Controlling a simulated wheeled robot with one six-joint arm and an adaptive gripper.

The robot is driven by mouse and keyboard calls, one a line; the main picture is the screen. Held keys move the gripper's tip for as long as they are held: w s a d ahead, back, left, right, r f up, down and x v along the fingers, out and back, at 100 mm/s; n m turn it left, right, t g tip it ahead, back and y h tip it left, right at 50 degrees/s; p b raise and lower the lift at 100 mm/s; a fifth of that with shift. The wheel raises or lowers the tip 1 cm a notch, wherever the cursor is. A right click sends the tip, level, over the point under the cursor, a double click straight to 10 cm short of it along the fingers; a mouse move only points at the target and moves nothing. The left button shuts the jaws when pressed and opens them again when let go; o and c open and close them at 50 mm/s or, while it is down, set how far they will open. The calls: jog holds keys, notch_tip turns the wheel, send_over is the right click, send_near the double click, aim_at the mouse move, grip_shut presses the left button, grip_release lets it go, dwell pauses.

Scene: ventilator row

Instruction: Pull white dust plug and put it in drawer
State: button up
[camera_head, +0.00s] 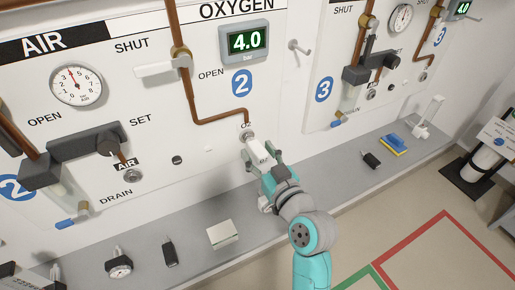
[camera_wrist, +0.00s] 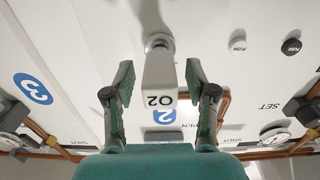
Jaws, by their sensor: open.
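A white plug-like block marked O2 (camera_wrist: 159,75) sits at a round grey outlet (camera_wrist: 158,42) on the wall panel. In the head view the white block (camera_head: 260,151) hangs below the OXYGEN pipe at its outlet (camera_head: 247,132). It is the white plug nearest my gripper. My gripper (camera_head: 262,156) is open around it; in the wrist view the fingers of my gripper (camera_wrist: 159,88) stand on both sides of the block, with gaps showing. I cannot make out a drawer in either view.
A grey ledge (camera_head: 190,209) runs under the panel. A white lever (camera_head: 157,69) juts out at upper left.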

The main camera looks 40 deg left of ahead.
grip_shut()
jog(key=shift+v, duration=1.2)
dwell(1.2)
jog(key=v, duration=0.6)
jog(key=shift+s+d, duration=0.15)
jog(key=shift+d, duration=0.2)
dwell(1.2)
